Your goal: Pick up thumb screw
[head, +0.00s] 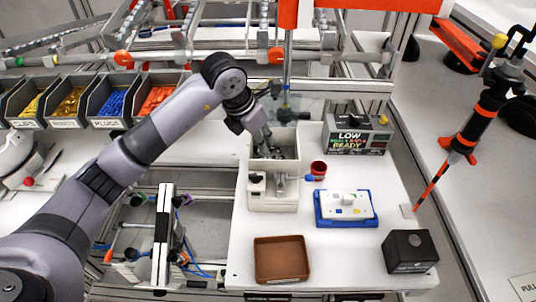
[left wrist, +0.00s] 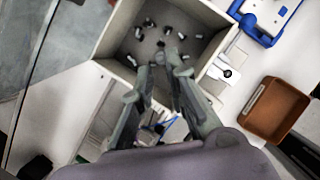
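Several small dark thumb screws (left wrist: 168,30) lie scattered on the floor of an open light-grey bin (left wrist: 112,42) in the left wrist view. In the head view the same bin (head: 260,165) stands on the white table, and its contents are too small to tell apart. My left gripper (left wrist: 160,68) reaches down over the bin's near wall, its two fingers apart with a gap between the tips and nothing seen held. In the head view my left gripper (head: 267,142) points down into the bin, partly hidden by its own wrist. My right gripper is in neither view.
An orange-black tool (head: 481,112) hangs at right.

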